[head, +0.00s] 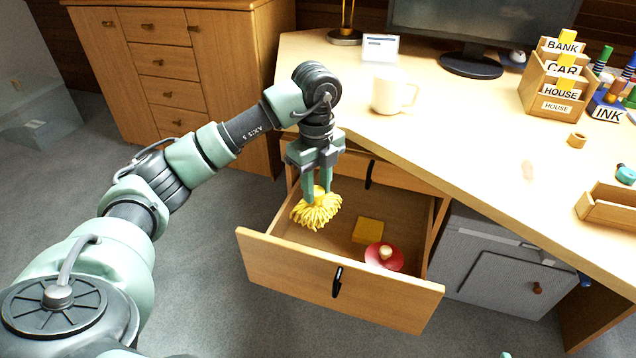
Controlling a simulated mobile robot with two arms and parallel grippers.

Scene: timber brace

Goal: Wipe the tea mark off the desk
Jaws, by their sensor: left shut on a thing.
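A faint tan-pink mark (528,169) lies on the pale wooden desk (470,150), right of the middle. My left gripper (317,186) points down over the open drawer (340,280) below the desk's front edge. It is shut on a yellow shaggy duster (316,211), whose strands hang at or just above the drawer's left part; whether they touch its floor I cannot tell. In the drawer also lie a yellow sponge block (368,231) and a red round thing with a pale knob (384,257).
A white mug (393,95) stands near the desk's left front edge. A monitor (478,40), a labelled wooden letter rack (556,85), a tape-like ring (577,140) and a wooden tray (610,207) are also on the desk. The desk around the mark is clear.

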